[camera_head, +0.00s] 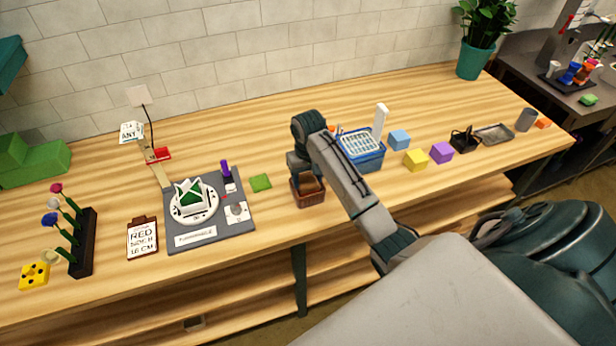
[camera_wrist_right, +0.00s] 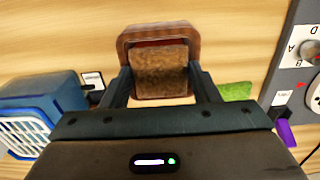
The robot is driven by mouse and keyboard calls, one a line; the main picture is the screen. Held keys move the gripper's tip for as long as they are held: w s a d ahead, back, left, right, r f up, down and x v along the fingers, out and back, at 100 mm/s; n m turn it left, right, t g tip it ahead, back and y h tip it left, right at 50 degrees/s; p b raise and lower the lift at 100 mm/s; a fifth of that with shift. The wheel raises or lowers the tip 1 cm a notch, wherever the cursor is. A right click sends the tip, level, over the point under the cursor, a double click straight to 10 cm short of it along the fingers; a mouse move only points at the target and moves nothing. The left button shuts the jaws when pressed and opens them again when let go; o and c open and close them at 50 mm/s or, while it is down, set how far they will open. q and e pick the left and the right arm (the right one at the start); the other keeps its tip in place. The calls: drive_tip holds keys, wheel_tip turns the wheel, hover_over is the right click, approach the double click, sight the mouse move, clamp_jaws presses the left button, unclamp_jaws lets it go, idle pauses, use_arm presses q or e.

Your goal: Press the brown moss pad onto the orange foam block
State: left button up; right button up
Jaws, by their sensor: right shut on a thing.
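My right gripper (camera_head: 305,178) points down over a brown basket (camera_head: 309,200) near the front edge of the table. In the right wrist view its two fingers (camera_wrist_right: 162,88) are shut on the brown moss pad (camera_wrist_right: 160,72), a rough flat square. The pad is over the opening of the basket, whose dark red-brown rim (camera_wrist_right: 128,40) shows around it. A narrow reddish strip shows inside beyond the pad; I cannot tell whether it is the orange foam block. The pad hides most of the inside, and I cannot tell whether it touches anything below. My left gripper is not in view.
A blue basket (camera_head: 371,160) stands close to the right of my gripper. A green moss pad (camera_head: 261,183) and a grey station mat (camera_head: 250,212) lie to the left. Blue (camera_head: 400,139), yellow (camera_head: 416,160) and purple (camera_head: 441,152) blocks stand farther right.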

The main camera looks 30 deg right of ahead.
drive_tip(key=o, duration=1.4)
drive_tip(key=shift+o, duration=0.2)
